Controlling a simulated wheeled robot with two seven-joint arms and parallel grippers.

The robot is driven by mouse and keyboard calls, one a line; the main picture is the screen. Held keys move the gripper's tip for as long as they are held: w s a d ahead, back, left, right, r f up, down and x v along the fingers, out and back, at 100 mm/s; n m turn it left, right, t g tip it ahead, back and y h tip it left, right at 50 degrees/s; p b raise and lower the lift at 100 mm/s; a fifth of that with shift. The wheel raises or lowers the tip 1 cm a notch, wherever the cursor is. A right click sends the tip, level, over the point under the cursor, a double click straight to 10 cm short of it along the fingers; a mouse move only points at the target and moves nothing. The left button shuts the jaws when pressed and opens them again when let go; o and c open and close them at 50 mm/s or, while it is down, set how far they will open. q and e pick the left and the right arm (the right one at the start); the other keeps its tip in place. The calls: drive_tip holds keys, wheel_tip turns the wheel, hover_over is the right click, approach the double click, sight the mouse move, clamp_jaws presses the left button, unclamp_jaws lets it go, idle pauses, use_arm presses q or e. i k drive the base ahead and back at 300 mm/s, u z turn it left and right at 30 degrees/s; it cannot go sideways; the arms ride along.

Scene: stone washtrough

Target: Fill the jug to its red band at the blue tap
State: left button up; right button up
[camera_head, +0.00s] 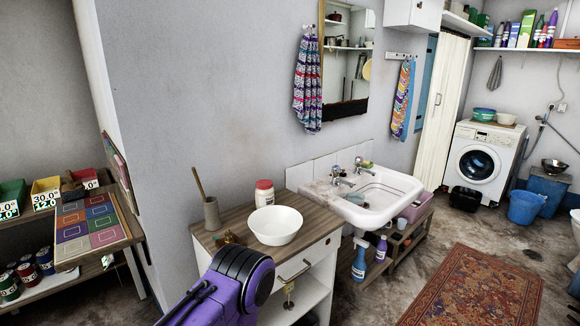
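I cannot make out a jug with a red band in the head view. A white washbasin (372,205) is mounted on the wall right of centre. Two small metal taps stand at its back edge, a nearer tap (340,176) and a farther tap (361,166). They are too small to tell whether either is blue. A purple and black arm part of mine rises from the bottom edge, in front of the wooden-topped cabinet. Neither gripper shows.
The cabinet top (232,228) holds a white bowl (275,225), a red-lidded jar (264,193) and a beige pot (212,213). Blue buckets (525,207) stand near the washing machine (485,160). A patterned rug (478,288) lies on open floor.

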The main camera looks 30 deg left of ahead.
sight(336, 169)
drive_tip(key=u, duration=0.1)
drive_tip(key=i, duration=1)
